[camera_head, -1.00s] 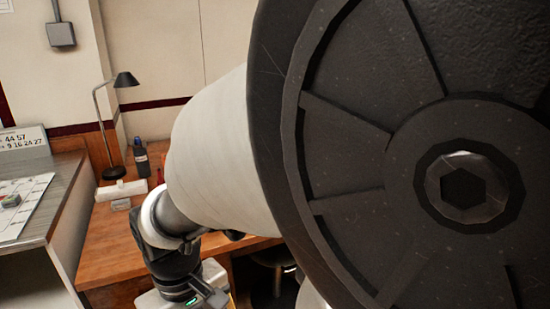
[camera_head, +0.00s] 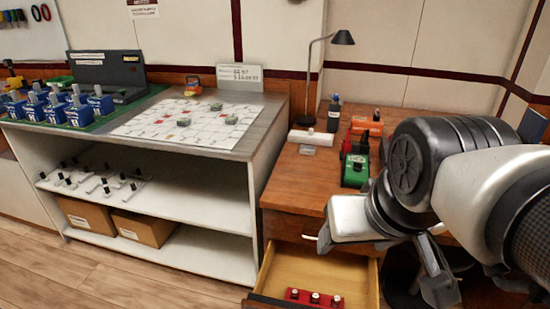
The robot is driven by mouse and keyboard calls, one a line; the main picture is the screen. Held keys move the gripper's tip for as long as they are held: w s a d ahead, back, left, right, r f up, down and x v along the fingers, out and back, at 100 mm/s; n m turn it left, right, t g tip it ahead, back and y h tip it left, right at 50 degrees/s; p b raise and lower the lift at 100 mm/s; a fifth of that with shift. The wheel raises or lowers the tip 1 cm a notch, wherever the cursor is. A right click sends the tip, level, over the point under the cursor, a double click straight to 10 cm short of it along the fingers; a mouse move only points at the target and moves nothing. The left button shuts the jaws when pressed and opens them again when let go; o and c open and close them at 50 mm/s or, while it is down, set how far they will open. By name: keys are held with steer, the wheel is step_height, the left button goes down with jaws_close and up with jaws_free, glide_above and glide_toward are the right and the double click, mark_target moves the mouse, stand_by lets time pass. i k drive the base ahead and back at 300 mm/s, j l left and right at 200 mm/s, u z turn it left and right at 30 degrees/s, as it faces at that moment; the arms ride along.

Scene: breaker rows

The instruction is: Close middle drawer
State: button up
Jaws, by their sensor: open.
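An open drawer (camera_head: 357,270) is pulled out of the wooden desk (camera_head: 300,190), below a closed drawer front (camera_head: 285,226). I see its pale wooden inside and a red strip (camera_head: 300,297) with several dark-topped knobs in it. The drawer's front is cut off by the bottom of the picture. My gripper (camera_head: 430,275) is open, at the right of the drawer and seemingly above or beside its right wall. I cannot tell whether it touches the drawer. My arm hides part of the desk's front.
A white shelf unit (camera_head: 205,246) with a grey top stands left of the desk, holding breakers and cardboard boxes (camera_head: 141,228). A lamp (camera_head: 342,38), a bottle (camera_head: 334,115) and a green device (camera_head: 355,170) stand on the desk. Wooden floor (camera_head: 120,280) lies clear at front left.

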mark_target(352, 277)
steer(key=k+j, duration=0.25)
steer(key=k+z, duration=0.1)
steer(key=z, duration=0.25)
steer(key=k+l+z, duration=0.1)
steer(key=z, duration=0.2)
steer(key=k+z, duration=0.1)
steer(key=z, duration=0.25)
